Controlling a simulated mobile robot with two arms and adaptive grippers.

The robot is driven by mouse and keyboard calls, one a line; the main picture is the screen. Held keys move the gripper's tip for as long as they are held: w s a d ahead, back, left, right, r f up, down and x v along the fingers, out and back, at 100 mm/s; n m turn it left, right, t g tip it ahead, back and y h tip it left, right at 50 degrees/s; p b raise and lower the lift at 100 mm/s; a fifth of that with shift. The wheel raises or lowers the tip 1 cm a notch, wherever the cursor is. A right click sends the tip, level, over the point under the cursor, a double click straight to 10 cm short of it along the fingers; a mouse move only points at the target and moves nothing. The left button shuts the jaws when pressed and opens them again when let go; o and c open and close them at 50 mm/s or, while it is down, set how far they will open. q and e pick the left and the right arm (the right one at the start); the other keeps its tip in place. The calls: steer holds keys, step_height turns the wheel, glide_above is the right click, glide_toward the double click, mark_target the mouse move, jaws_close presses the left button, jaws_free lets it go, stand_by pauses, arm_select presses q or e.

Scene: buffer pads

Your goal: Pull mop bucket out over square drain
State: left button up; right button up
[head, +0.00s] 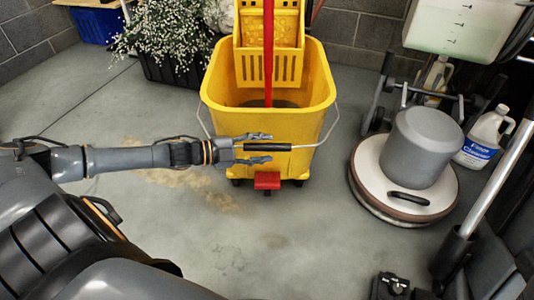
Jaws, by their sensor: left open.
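The yellow mop bucket (225,125) stands upright on the grey floor at the centre of the head view. A yellow wringer (250,67) sits in it, and a red pole (268,50) rises in front of the wringer. Its wire handle hangs down across the bucket's front, with a black grip (279,147) in the middle. My left gripper (258,148) is open at the left end of this grip, its two fingers above and below the handle. I cannot tell whether they touch it. I see no square drain. My right gripper is not in view.
A round floor machine (425,147) and a white cleaner jug (485,135) stand at the right. A planter with white flowers (165,45) and a blue bin (97,24) are behind on the left. The floor in front of the bucket is clear, with a tan stain (185,178).

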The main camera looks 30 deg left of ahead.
arm_select(q)
steer(key=shift+x, duration=0.85)
jaws_close()
